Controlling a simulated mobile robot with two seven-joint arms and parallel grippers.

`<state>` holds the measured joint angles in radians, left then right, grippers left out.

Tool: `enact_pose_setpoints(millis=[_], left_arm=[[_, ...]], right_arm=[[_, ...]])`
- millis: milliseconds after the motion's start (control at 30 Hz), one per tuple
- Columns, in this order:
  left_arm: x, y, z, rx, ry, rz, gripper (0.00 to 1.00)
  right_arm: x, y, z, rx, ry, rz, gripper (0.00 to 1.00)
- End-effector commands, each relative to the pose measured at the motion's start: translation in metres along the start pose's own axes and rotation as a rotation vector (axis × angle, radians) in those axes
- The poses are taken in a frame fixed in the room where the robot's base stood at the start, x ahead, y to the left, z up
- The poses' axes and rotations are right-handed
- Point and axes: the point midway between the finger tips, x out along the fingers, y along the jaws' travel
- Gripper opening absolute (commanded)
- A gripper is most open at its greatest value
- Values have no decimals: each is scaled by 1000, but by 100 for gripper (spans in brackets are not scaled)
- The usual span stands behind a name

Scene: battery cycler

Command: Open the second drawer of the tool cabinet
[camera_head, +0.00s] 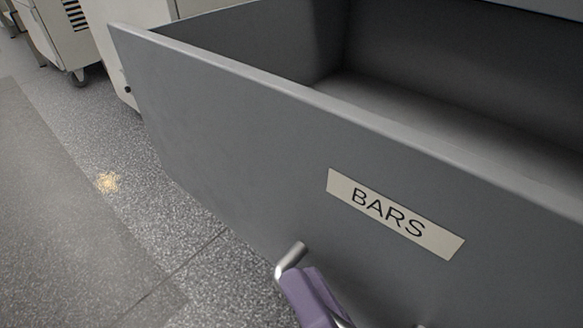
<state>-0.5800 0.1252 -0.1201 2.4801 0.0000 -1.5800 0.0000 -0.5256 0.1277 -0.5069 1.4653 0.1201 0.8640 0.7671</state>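A grey drawer (250,130) with a label reading BARS (395,213) stands pulled open and fills most of the head view. Its inside (440,100) shows, and the part in view looks empty. A metal bar handle (289,258) sits low on the drawer front, below the label. My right gripper (314,297), with purple fingers, is at the handle near its left end and appears shut around the bar. The lower part of the gripper and most of the handle are cut off or hidden. My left gripper is not in view.
A white wheeled cabinet (62,35) stands at the upper left, with another pale cabinet beside it, behind the drawer.

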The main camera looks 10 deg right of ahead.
Motion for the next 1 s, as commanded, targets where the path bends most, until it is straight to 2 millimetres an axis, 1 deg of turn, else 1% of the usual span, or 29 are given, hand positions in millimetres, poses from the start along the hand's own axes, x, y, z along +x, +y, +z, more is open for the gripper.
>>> enact_pose_setpoints(millis=[267, 367, 467, 700, 800, 900, 1000], left_arm=[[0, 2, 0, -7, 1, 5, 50], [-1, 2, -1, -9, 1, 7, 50], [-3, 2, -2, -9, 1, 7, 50], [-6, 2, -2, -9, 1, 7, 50], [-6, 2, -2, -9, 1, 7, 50], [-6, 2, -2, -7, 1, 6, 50], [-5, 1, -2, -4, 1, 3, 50]], right_arm=[[0, 1, 0, 0, -1, 1, 27], [-4, 1, 0, 0, -3, 3, 27], [-16, 1, 1, 0, -6, 6, 27], [-65, 1, 1, 0, -6, 5, 27], [-82, 1, 1, 0, -4, 4, 27], [-93, 1, 0, 0, -3, 3, 27], [-99, 0, 0, 0, -1, 1, 27]])
